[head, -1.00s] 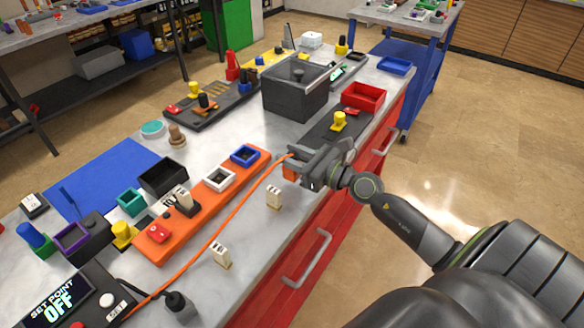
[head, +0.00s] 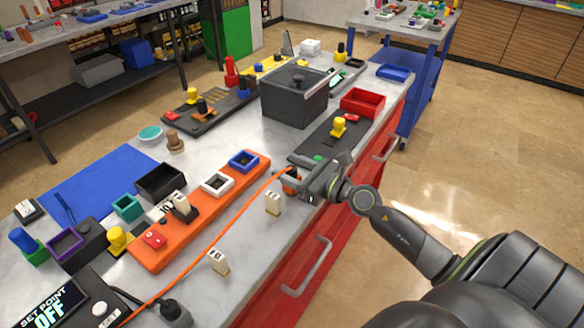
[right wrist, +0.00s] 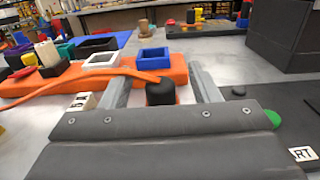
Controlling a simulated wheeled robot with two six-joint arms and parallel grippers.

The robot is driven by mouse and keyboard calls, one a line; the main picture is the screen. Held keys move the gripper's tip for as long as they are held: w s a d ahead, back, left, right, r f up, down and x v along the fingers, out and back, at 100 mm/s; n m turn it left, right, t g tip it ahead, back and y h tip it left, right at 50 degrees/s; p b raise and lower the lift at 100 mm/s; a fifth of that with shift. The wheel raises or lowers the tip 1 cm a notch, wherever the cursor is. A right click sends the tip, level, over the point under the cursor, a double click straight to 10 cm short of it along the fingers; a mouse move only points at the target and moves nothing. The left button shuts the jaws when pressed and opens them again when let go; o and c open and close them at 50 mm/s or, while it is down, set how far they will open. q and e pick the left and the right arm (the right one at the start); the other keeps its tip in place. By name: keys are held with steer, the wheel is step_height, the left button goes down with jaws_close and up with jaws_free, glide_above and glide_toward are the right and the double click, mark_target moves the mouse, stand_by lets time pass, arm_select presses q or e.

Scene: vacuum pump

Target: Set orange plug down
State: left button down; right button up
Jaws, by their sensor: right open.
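The orange plug (head: 291,174) is at the right end of the orange cable (head: 222,234), near the front edge of the workbench. In the right wrist view its dark body (right wrist: 160,93) stands between my two fingers, with a visible gap on each side. The orange cable (right wrist: 85,78) runs left from it. My right gripper (head: 293,178) is open around the plug, low over the bench. The plug's underside is hidden, so I cannot tell exactly how it rests. My left gripper is out of view.
An orange strip (head: 200,205) with white and blue square sockets lies left of the gripper. Two small white blocks (head: 273,203) (head: 218,262) stand near the cable. A dark plate (head: 335,140) with a yellow knob and a red tray (head: 362,102) lie beyond the gripper.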

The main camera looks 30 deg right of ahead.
mark_target(298, 173)
steer(key=shift+s+r, duration=0.1)
steer(key=b+v, duration=0.1)
steer(key=v, duration=0.1)
steer(key=b+v, duration=0.1)
steer(key=v, duration=0.1)
steer(key=b+v, duration=0.1)
steer(key=v, duration=0.1)
steer(key=shift+d+f, duration=0.1)
steer(key=shift+f, duration=0.15)
steer(key=shift+s+d+b, duration=0.1)
steer(key=shift+s+b, duration=0.25)
steer(key=shift+b, duration=0.15)
steer(key=b+v, duration=0.4)
steer(key=v, duration=0.1)
steer(key=shift+r, duration=0.25)
steer(key=shift+d, duration=0.1)
